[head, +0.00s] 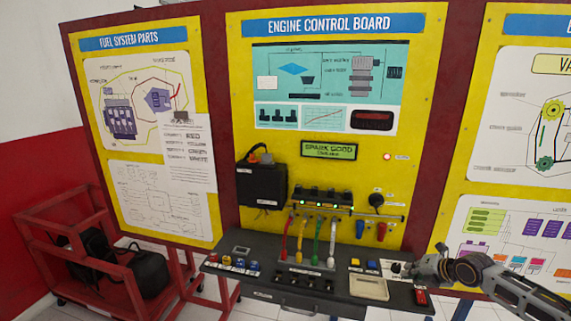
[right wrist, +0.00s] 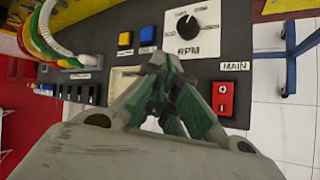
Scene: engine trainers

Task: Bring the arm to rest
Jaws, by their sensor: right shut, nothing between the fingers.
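My right gripper (head: 450,268) comes in from the right edge of the head view, over the right end of the black control bench (head: 262,281). In the right wrist view my right gripper (right wrist: 165,100) is shut and empty, its fingers together. It is near the red MAIN switch (right wrist: 225,97) and the RPM knob (right wrist: 188,27). It appears above the panel; I cannot tell whether it touches anything. My left gripper is out of view.
The yellow engine control board (head: 420,150) stands upright behind the bench, its green display (head: 331,150) lit with "SPARK GOOD". Coloured cables (head: 316,240) rise from the bench. A red cart (head: 55,240) with black items stands at the left. A yellow panel (head: 470,200) stands behind my right arm.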

